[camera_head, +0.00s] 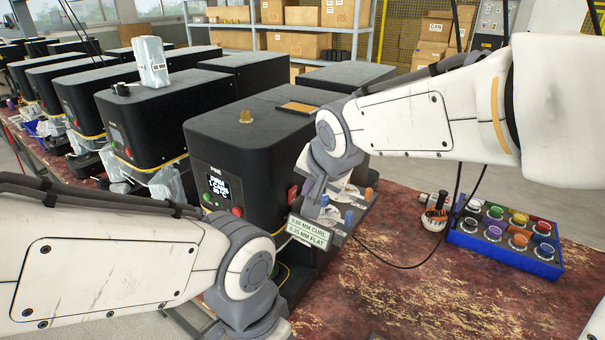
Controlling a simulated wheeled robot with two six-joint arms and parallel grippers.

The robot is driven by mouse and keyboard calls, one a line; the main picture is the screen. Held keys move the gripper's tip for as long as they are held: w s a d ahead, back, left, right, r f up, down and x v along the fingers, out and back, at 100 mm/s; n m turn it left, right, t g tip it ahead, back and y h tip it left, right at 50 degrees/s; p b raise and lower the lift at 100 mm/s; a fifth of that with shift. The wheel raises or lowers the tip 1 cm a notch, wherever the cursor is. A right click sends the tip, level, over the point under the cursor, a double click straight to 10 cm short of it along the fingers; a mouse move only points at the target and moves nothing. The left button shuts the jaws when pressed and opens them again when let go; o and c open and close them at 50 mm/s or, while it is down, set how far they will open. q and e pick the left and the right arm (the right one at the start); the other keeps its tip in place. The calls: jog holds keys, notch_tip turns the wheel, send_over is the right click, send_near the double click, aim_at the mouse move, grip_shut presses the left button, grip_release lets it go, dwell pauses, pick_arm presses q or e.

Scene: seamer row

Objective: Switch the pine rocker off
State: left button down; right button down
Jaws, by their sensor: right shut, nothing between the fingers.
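The pine machine (240,140) is the large black seamer in the middle, with small lettering above a lit display (218,187) on its front. A red rocker (292,194) sits on its right side, low near the corner. I cannot tell which way the rocker is tipped. My right gripper (307,203) is shut and empty, pointing down just right of the rocker. Whether it touches the rocker I cannot tell. My left arm's wrist is at the lower middle, in front of the machine; its fingers are out of the picture.
A sign card (308,232) stands below my right gripper. More black machines (140,110) stand left. The worn red bench (420,300) is clear at front right.

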aim_at(293, 196)
jog(key=shift+w+r+m+t, duration=0.3)
jog(key=shift+w+r+m, duration=0.2)
jog(key=shift+w+r, duration=0.35)
jog(key=shift+w+f, duration=0.15)
jog(key=p+x, duration=0.2)
jog(key=x, duration=0.7)
jog(key=shift+d+f+p, duration=0.1)
jog(key=shift+p, duration=0.2)
jog(key=shift+w+f, duration=0.25)
jog(key=shift+f, duration=0.05)
